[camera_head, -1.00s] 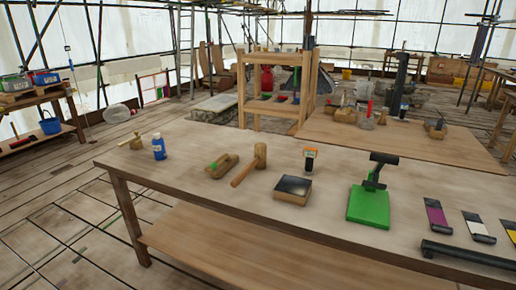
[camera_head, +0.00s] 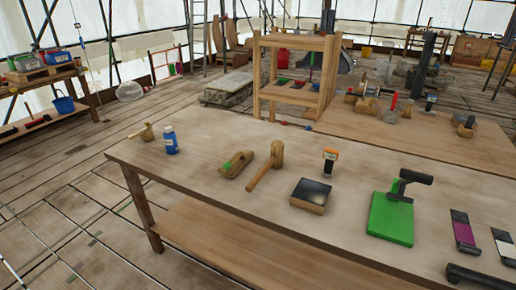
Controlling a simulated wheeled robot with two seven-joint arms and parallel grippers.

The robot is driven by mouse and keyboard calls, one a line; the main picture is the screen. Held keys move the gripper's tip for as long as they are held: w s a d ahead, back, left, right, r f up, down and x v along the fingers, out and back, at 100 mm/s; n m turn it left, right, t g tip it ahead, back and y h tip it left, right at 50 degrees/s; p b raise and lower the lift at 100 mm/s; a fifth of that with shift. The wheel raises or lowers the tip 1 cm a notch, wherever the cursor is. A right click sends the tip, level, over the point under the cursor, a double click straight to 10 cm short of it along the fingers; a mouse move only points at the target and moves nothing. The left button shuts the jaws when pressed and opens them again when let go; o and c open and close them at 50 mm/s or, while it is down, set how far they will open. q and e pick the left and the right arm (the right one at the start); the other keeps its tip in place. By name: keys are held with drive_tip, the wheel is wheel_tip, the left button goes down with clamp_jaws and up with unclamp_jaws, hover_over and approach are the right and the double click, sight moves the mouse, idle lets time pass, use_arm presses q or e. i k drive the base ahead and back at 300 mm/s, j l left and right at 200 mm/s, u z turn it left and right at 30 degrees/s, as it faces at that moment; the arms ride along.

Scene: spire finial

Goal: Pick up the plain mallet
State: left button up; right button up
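A plain wooden mallet (camera_head: 267,169) lies on the near wooden workbench (camera_head: 330,232). Its thick head stands toward the back and its handle slants down to the front left. Just left of it is a wooden block-like tool with a green mark (camera_head: 237,164). A smaller wooden mallet-like tool (camera_head: 143,133) lies near the bench's left end; its details are too small to tell. Neither of my grippers is in view.
Also on the bench are a blue bottle (camera_head: 171,140), a dark-topped box (camera_head: 310,195), an orange-and-black tool (camera_head: 329,161), a green board with a black tool (camera_head: 392,216) and dark bars at right. A wooden shelf (camera_head: 296,75) stands behind. Open floor lies left.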

sight(276, 161)
drive_tip(key=i+u, duration=0.2)
drive_tip(key=i, duration=0.2)
drive_tip(key=i+l+u, duration=0.2)
drive_tip(key=i, duration=0.2)
drive_tip(key=i+l+u, duration=0.2)
drive_tip(key=i, duration=0.2)
